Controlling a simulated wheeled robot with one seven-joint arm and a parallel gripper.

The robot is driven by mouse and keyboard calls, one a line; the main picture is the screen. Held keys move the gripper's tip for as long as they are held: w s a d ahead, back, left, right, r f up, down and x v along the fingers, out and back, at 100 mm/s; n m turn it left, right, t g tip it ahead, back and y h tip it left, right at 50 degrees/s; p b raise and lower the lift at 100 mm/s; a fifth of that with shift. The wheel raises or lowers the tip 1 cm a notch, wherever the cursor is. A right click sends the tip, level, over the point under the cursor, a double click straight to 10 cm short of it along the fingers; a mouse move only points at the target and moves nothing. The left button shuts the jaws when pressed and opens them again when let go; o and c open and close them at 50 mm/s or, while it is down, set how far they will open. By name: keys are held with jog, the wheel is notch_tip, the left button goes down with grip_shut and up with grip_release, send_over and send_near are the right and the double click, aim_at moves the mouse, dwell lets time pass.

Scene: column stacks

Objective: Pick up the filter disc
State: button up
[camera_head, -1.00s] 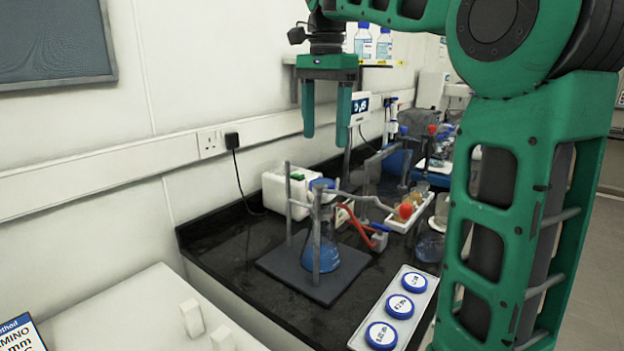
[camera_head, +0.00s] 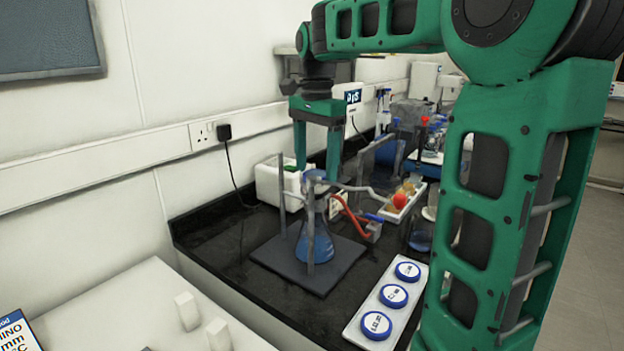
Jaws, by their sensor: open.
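My gripper (camera_head: 317,173) is open and points down, its fingertips close to the top of a clamped flask (camera_head: 314,244) with blue liquid. Between the fingertips is a blue piece (camera_head: 316,175) at the flask's top; I cannot tell whether the fingers touch it. I cannot clearly make out a separate filter disc; the flask's top is small and partly hidden by the fingers. Three round white pieces with blue rims and labels (camera_head: 392,296) lie in a row on a pale tray (camera_head: 355,331) at the front right.
The flask stands on a dark base plate (camera_head: 272,256) with metal rods around it. A red tube (camera_head: 350,215) runs from it to the right. A white container (camera_head: 268,183) stands behind left. The black bench (camera_head: 215,235) is bare at left. My arm covers the right side.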

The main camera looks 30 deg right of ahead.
aim_at(316, 175)
jog(key=shift+f, duration=0.25)
jog(key=c, duration=1.1)
jog(key=shift+r, duration=0.1)
jog(key=shift+r, duration=0.55)
jog(key=r, duration=0.3)
jog(key=shift+s+a+r, duration=0.15)
jog(key=shift+s+r, duration=0.05)
jog(key=shift+s, duration=0.15)
jog(key=s+a+r, duration=0.1)
jog(key=s+r, duration=0.1)
jog(key=s, duration=0.1)
jog(key=s+a+r, duration=0.1)
jog(key=s+r, duration=0.1)
jog(key=s, duration=0.2)
jog(key=s+a+r, duration=0.1)
jog(key=s+r, duration=0.1)
jog(key=s, duration=0.1)
jog(key=shift+s+a+r, duration=0.2)
jog(key=shift+a, duration=0.1)
